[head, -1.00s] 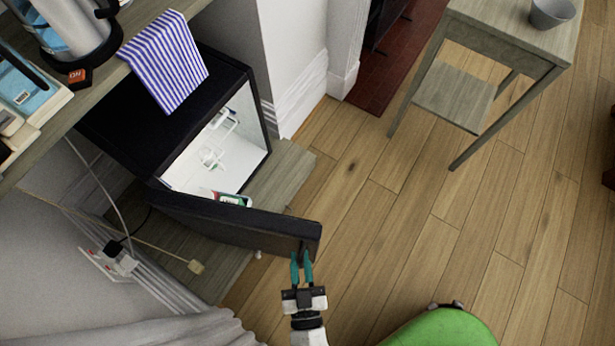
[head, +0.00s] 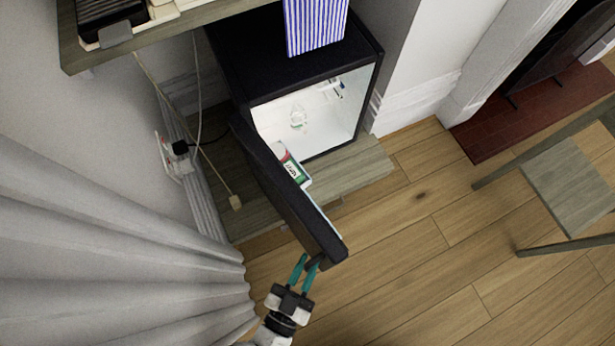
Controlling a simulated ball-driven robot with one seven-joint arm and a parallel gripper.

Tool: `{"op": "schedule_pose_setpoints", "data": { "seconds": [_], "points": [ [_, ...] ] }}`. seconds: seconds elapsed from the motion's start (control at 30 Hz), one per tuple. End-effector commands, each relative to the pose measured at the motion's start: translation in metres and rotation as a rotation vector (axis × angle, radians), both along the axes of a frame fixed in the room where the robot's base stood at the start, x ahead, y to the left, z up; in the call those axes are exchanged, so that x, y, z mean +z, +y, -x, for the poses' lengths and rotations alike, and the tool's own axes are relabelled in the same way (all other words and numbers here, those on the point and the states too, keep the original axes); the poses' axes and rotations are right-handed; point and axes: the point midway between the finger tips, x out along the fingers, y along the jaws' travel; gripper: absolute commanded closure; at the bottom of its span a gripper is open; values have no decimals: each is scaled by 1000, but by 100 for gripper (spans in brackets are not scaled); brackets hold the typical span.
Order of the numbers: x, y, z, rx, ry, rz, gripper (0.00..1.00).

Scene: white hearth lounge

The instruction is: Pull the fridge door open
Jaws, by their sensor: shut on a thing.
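A red, white and green item (head: 291,170) sits at the inner side of the door. My gripper (head: 312,262), with teal fingers, is at the door's free end near the bottom of the view. It is shut on the door's edge or handle; the exact grip spot is partly hidden by the fingers.
A white curtain (head: 120,260) hangs at the left, close to my gripper. A cord and a wall socket (head: 172,155) are left of the door. A wooden table (head: 575,185) stands at the right. The wooden floor (head: 430,260) between is clear.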

Motion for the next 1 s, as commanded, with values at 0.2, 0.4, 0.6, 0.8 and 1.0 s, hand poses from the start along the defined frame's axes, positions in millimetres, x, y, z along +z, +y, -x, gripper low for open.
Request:
{"op": "schedule_pose_setpoints", "data": {
  "seconds": [0.2,0.4,0.6,0.8,1.0],
  "points": [
    [3,2,-6,13,-8,-1,70],
    [2,2,-4,9,-5,-1,66],
    [0,4,3,8,-1,-2,66],
    [-1,18,33,9,1,-2,66],
    [-1,34,67,9,0,-1,66]
  ]
}}
